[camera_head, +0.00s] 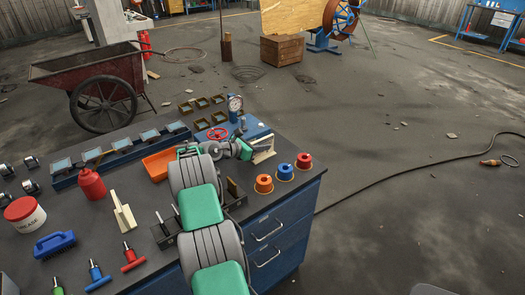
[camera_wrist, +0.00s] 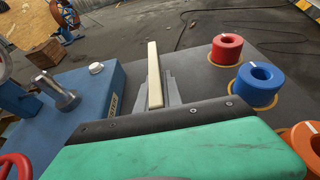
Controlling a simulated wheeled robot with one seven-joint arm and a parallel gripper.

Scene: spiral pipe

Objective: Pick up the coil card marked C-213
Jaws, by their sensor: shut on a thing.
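A thin cream card (camera_head: 265,156) is at my gripper (camera_head: 252,148), near the right end of the workbench. In the wrist view the card (camera_wrist: 153,72) is seen edge-on, upright between the grey fingers of my gripper (camera_wrist: 160,92), which are shut on it. Its face is turned away, so no marking such as C-213 can be read. I cannot tell whether its lower edge touches the bench.
A blue box (camera_wrist: 85,105) with a metal knob is left of the card. Red (camera_head: 304,161), blue (camera_head: 285,172) and orange (camera_head: 264,184) rings sit to the right. A red bottle (camera_head: 91,184), a grease tub (camera_head: 25,213) and a blue brush (camera_head: 55,244) stand at the left.

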